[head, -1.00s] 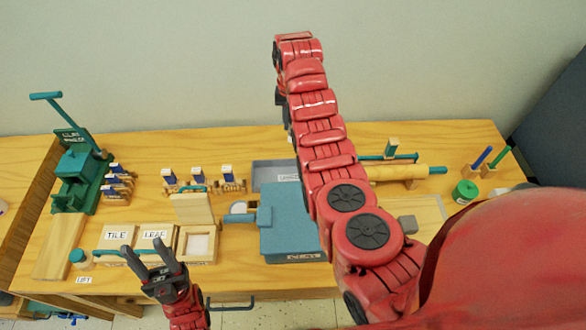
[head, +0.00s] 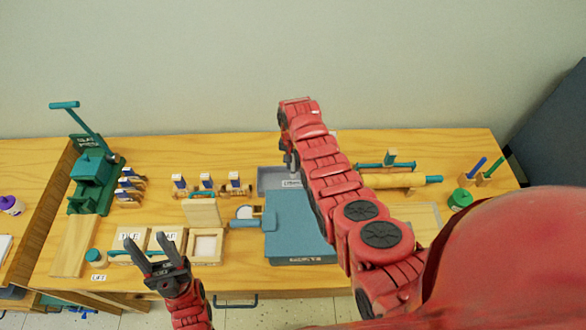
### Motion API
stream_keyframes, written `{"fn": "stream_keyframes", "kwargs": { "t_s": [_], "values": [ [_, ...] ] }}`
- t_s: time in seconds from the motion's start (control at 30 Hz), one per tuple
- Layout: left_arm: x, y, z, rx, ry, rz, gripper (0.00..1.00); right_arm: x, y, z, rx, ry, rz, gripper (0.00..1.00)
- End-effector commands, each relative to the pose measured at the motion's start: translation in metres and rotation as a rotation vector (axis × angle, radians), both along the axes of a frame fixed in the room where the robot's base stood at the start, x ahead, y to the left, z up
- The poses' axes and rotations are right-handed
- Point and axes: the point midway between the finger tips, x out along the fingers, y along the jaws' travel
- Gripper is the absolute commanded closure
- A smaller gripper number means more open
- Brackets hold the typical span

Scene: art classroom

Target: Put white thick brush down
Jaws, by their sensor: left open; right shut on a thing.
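My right arm reaches up and away over the table, and its far end stands over the back of the work area. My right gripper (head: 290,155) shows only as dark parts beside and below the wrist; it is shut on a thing. That thing is hidden behind the arm, so I cannot make out the white thick brush itself. My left gripper (head: 157,262) is open and empty, near the table's front edge, in front of the wooden boxes labelled TILE (head: 131,244) and LEAF (head: 172,236).
The wooden table (head: 150,150) holds a green press (head: 92,170), a blue-grey box (head: 297,230), a grey tray (head: 270,181) partly behind my arm, small labelled holders (head: 206,186), a rolling pin (head: 395,181) and a green jar (head: 460,200). Bare wood lies along the back left.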

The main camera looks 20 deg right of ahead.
Motion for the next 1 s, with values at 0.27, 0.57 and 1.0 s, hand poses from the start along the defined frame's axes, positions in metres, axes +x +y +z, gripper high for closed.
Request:
{"fn": "stream_keyframes", "kwargs": {
  "t_s": [0.27, 0.57, 1.0],
  "values": [
    [0.0, 0.0, -0.005, 0.0, 0.0, 0.0, 0.5, -0.001, 0.0, -0.024, 0.001, 0.004, -0.001, 1.0],
    [0.0, 0.0, -0.009, 0.0, 0.0, 0.0, 0.5, -0.001, 0.0, -0.036, 0.0, 0.0, 0.001, 1.0],
    [0.0, 0.0, -0.012, 0.0, 0.0, 0.0, 0.5, -0.001, 0.0, -0.039, 0.0, 0.0, 0.001, 0.63]
  ]
}}
